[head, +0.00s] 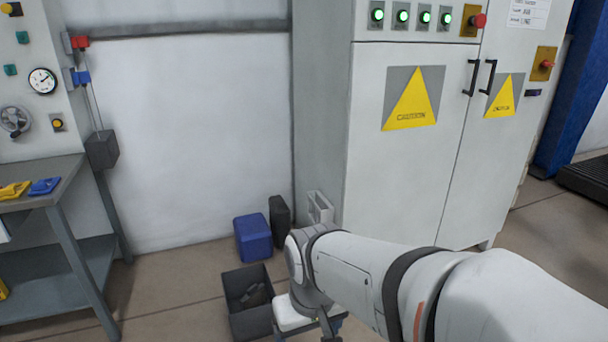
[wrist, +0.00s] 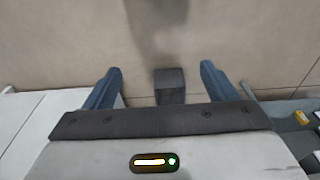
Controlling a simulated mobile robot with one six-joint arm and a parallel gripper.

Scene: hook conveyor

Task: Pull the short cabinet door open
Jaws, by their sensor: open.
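A tall light grey cabinet stands right of centre in the head view, with a wide left door (head: 415,165) and a narrower right door (head: 487,150). Both doors look shut. Their dark handles, the left handle (head: 472,77) and right handle (head: 490,77), sit side by side at the seam. I cannot tell which door is the short one. My gripper (wrist: 158,70) is open in the wrist view, its two blue fingers apart with nothing held, pointing toward the floor. In the head view my arm reaches low in front of the cabinet, far below the handles; the fingers are mostly hidden there.
A dark open bin (head: 250,318), a blue box (head: 252,238) and a black box (head: 279,222) stand on the floor left of the cabinet. A workbench (head: 62,180) is at the left. A dark box (wrist: 170,86) shows on the floor beyond my fingers.

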